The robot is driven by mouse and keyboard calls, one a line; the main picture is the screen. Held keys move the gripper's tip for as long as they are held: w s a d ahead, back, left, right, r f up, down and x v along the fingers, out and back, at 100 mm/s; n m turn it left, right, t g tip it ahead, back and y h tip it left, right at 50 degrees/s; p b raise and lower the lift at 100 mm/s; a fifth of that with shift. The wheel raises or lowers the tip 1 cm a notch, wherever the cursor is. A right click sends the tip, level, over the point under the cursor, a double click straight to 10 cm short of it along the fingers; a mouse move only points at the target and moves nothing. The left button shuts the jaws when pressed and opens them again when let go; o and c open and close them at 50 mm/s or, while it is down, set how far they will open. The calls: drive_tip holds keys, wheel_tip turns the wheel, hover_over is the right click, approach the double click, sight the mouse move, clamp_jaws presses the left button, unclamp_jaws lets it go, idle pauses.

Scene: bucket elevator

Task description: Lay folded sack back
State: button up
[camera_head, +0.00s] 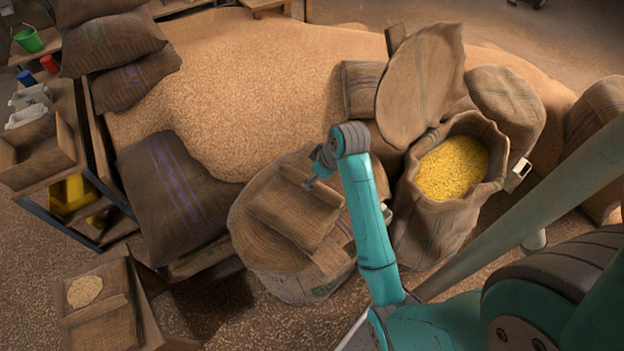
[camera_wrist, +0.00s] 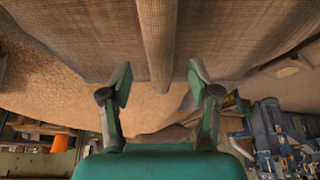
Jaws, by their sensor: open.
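The folded sack (camera_head: 285,215) is a flat piece of brown burlap lying on top of a round, bulging sack (camera_head: 290,288) in the middle of the head view. My gripper (camera_head: 308,185) is at the folded sack's upper right edge. In the wrist view my gripper (camera_wrist: 160,85) is open, its two fingers apart. A narrow upright burlap fold or roll (camera_wrist: 158,40) shows between and beyond the fingertips, with woven cloth on both sides. I see no finger touching it. My arm hides part of the round sack's right side.
An open sack of yellow grain (camera_head: 453,170) with its flap raised stands to the right. A large grain heap (camera_head: 240,90) lies behind. A full sack (camera_head: 175,195) lies left, and a wooden box with a grain sample (camera_head: 85,292) stands at the lower left.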

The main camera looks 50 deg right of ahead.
drive_tip(key=shift+v, duration=2.3)
drive_tip(key=shift+a, duration=0.1)
